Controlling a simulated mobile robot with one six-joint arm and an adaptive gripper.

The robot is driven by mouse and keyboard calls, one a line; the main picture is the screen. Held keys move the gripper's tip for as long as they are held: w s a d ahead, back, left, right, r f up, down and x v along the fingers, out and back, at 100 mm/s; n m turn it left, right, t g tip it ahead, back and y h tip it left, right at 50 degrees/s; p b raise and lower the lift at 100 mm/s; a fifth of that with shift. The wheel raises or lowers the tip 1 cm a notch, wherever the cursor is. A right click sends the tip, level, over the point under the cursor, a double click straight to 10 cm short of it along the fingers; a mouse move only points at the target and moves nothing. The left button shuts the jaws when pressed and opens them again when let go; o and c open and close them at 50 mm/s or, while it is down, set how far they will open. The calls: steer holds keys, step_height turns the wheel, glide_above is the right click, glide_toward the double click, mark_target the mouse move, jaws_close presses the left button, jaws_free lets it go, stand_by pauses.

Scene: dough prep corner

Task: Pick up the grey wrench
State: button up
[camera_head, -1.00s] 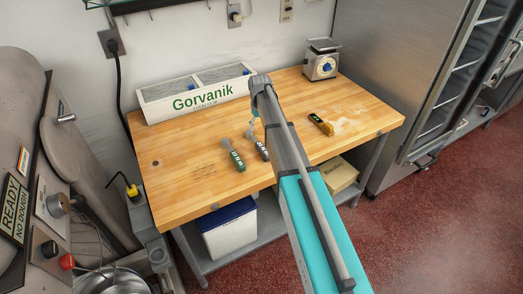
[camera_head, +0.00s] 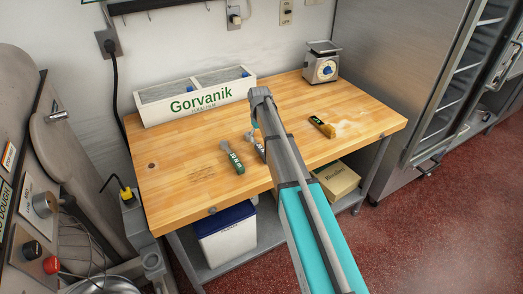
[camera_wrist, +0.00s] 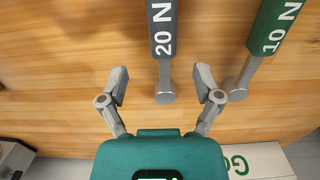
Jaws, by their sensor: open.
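The grey wrench (camera_wrist: 163,30) has a dark grey handle marked "20 N" and a metal head. In the wrist view its head end lies between the two fingers of my gripper (camera_wrist: 161,84), with gaps on both sides. My gripper is open and holds nothing. In the head view the grey wrench (camera_head: 259,148) lies on the wooden worktop, partly hidden behind my arm. A green-handled wrench marked "10 N" (camera_wrist: 273,30) lies close beside it, to the right in the wrist view and to the left in the head view (camera_head: 236,162).
A yellow and black tool (camera_head: 322,126) lies to the right on the wooden worktop (camera_head: 180,188). A white "Gorvanik" box (camera_head: 196,105) stands along the back, and a scale (camera_head: 321,65) at the back right. The worktop's left part is clear.

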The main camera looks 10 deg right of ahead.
mark_target(259, 146)
steer(key=f+b, duration=0.3)
steer(key=shift+s+f+b, duration=0.25)
steer(key=shift+s+b, duration=0.05)
steer(key=shift+f+b, duration=0.85)
steer(key=shift+c, duration=0.3)
jaws_close()
